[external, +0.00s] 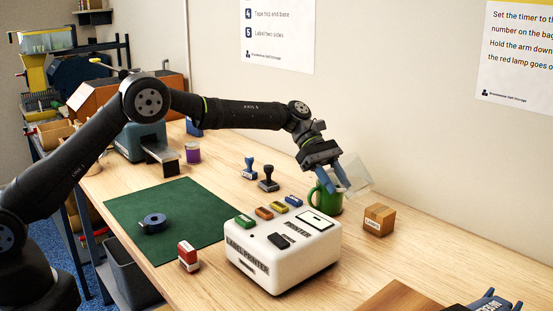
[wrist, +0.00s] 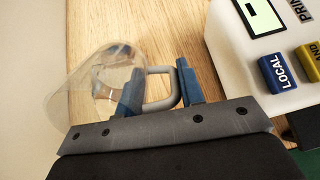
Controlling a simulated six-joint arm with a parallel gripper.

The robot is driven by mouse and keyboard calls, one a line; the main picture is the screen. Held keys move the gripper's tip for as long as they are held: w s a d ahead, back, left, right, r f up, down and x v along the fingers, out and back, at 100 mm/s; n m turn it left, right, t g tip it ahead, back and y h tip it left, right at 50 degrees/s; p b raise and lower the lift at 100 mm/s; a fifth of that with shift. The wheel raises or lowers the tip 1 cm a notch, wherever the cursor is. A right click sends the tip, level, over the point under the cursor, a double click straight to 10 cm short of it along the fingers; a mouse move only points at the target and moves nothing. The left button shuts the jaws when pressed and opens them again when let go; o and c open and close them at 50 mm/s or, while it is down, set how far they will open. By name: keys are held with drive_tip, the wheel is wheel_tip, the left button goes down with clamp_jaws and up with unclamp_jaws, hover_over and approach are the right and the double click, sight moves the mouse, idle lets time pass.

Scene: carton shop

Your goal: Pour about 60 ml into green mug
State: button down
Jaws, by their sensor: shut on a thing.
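The green mug (external: 323,202) stands upright on the table behind the printer; its upper part is partly covered by my fingers. My gripper (external: 344,180) is just above it, shut on the handle of a clear jug (external: 359,176), which is tilted in the air over the mug's right side. In the wrist view the clear jug (wrist: 98,88) is left of my blue fingers, with its grey handle between them at my gripper (wrist: 160,78). I cannot make out any liquid in the jug or a stream, and the mug's inside is hidden.
A white label printer (external: 283,256) with coloured keys stands close in front of the mug. A small carton (external: 379,219) is just right of it. Two stamps (external: 268,179) stand to the left. A green mat (external: 170,205) with blue tape (external: 153,222) lies further left.

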drive_tip(key=shift+w+a+r+g+h, duration=0.1)
drive_tip(key=shift+r+g+h, duration=0.2)
drive_tip(key=shift+g+h, duration=0.2)
drive_tip(key=shift+w+a+r+g+h, duration=0.1)
drive_tip(key=shift+r+g+h, duration=0.2)
drive_tip(key=shift+g+h, duration=0.15)
drive_tip(key=shift+w+a+r+g+h, duration=0.35)
drive_tip(key=shift+w+g+h, duration=0.1)
drive_tip(key=shift+w+g, duration=0.15)
idle(1.9)
drive_tip(key=shift+g, duration=0.25)
idle(0.5)
drive_tip(key=shift+s+d+f+t+y, duration=0.2)
drive_tip(key=shift+s+d+t+y, duration=0.15)
drive_tip(key=shift+s+t, duration=0.3)
drive_tip(key=shift+f+t+y, duration=0.7)
drive_tip(key=shift+t+y, duration=0.15)
drive_tip(key=shift+t, duration=0.1)
drive_tip(key=shift+d+r+t+y, duration=0.2)
drive_tip(key=shift+t+y, duration=0.4)
drive_tip(key=shift+t, duration=0.2)
drive_tip(key=shift+s+f, duration=0.1)
drive_tip(key=shift+f+t+y, duration=0.1)
drive_tip(key=shift+t+y, duration=0.2)
